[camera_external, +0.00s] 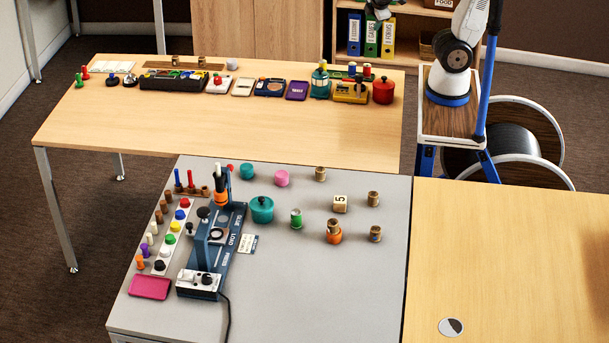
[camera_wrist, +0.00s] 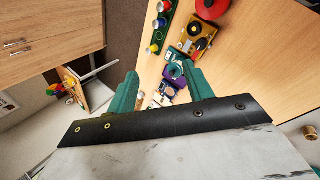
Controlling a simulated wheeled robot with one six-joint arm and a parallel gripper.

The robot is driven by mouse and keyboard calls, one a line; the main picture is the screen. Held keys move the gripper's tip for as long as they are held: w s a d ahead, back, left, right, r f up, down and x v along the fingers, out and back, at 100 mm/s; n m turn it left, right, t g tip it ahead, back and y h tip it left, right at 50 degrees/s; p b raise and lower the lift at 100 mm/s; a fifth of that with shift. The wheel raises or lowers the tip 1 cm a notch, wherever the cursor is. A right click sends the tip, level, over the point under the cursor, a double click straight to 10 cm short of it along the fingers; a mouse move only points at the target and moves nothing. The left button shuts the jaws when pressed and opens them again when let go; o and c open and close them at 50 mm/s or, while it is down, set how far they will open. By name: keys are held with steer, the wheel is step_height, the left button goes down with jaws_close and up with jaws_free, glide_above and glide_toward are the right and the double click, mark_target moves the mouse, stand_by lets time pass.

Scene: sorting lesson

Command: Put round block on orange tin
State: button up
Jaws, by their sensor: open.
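The orange tin (camera_external: 334,239) stands on the grey table in the external view. A small wooden round piece (camera_external: 334,226) appears on top of it, or just behind it; I cannot tell which. Similar small round wooden pieces stand nearby: one behind (camera_external: 320,174), one to the right (camera_external: 373,199) and one with a blue mark (camera_external: 375,234). I cannot tell which is the task's round block. In the wrist view my gripper (camera_wrist: 160,75) has its teal fingers wide apart with nothing between them. It points toward the far wooden table, away from the orange tin.
A numbered cube (camera_external: 340,204), a green cylinder (camera_external: 296,218), a teal pot (camera_external: 262,209) and a pink cylinder (camera_external: 281,178) stand near the orange tin. A blue machine (camera_external: 212,250) fills the left side. The far wooden table (camera_external: 130,125) holds several toys. The grey table's front right is clear.

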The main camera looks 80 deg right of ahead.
steer(key=s+a+m+g+y, duration=0.1)
steer(key=s+a+m+y, duration=0.2)
steer(key=s+m+y, duration=0.3)
steer(key=s, duration=0.5)
steer(key=shift+f+m, duration=0.3)
steer(key=shift+f, duration=0.05)
